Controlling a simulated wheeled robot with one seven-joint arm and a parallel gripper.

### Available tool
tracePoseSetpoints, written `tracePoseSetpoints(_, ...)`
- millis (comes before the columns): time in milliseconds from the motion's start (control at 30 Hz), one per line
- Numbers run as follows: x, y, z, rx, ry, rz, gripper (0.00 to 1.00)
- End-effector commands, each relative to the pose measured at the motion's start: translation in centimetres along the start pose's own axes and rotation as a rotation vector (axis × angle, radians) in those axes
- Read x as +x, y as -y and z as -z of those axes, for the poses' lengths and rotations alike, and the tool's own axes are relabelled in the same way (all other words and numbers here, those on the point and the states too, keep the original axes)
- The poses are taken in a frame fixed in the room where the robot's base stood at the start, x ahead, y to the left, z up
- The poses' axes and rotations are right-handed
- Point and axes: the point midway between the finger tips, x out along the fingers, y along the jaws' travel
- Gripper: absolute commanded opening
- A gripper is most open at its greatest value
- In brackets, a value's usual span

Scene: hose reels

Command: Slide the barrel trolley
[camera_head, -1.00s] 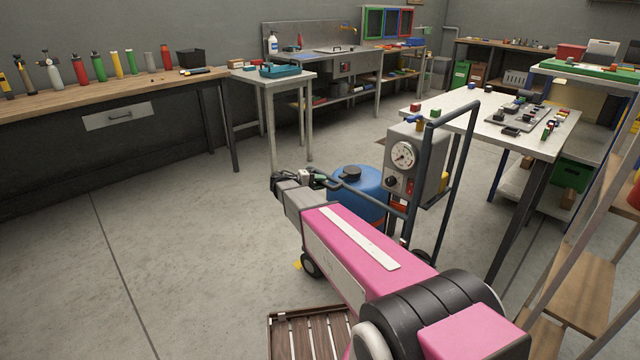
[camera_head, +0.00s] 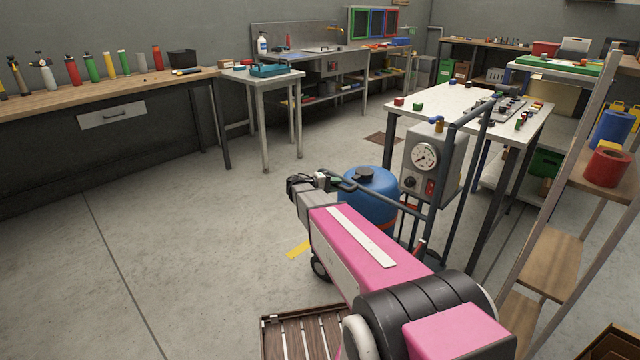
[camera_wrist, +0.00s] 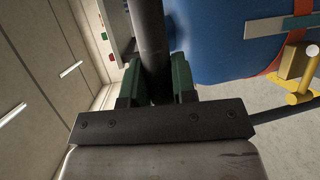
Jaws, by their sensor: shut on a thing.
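The barrel trolley has a dark tubular frame (camera_head: 482,139), a grey gauge box (camera_head: 424,160) and a blue barrel (camera_head: 369,204) with a black cap. It stands upright on the floor, in front of my pink arm and partly hidden by it. My gripper (camera_head: 324,179) is at the left end of the frame's bar, beside the barrel. In the wrist view, the green fingers of my gripper (camera_wrist: 156,84) are shut on the dark bar (camera_wrist: 150,35), with the blue barrel (camera_wrist: 220,45) close on the right. The trolley's far wheel is hidden.
A white worktable (camera_head: 455,103) stands close behind the trolley. A wooden shelf rack (camera_head: 553,262) is at the right, with a red roll (camera_head: 607,168). A slatted wooden pallet (camera_head: 300,335) lies at the front.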

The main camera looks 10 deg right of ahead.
Motion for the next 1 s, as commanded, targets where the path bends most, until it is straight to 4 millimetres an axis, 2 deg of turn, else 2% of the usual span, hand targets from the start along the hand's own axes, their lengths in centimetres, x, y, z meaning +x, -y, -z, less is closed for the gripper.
tracePoseSetpoints(33, 0.8, -0.1, -1.7, 0.000, 0.004, 0.002, 0.00)
tracePoseSetpoints(300, 3.9, -0.2, -7.8, 0.000, 0.001, 0.001, 0.00)
tracePoseSetpoints(500, 5.4, -0.2, -11.3, 0.000, 0.000, 0.001, 0.00)
tracePoseSetpoints(733, 6.5, -0.1, -13.5, 0.001, -0.003, 0.001, 0.00)
tracePoseSetpoints(1000, 6.8, -0.1, -14.1, 0.001, -0.006, 0.001, 0.00)
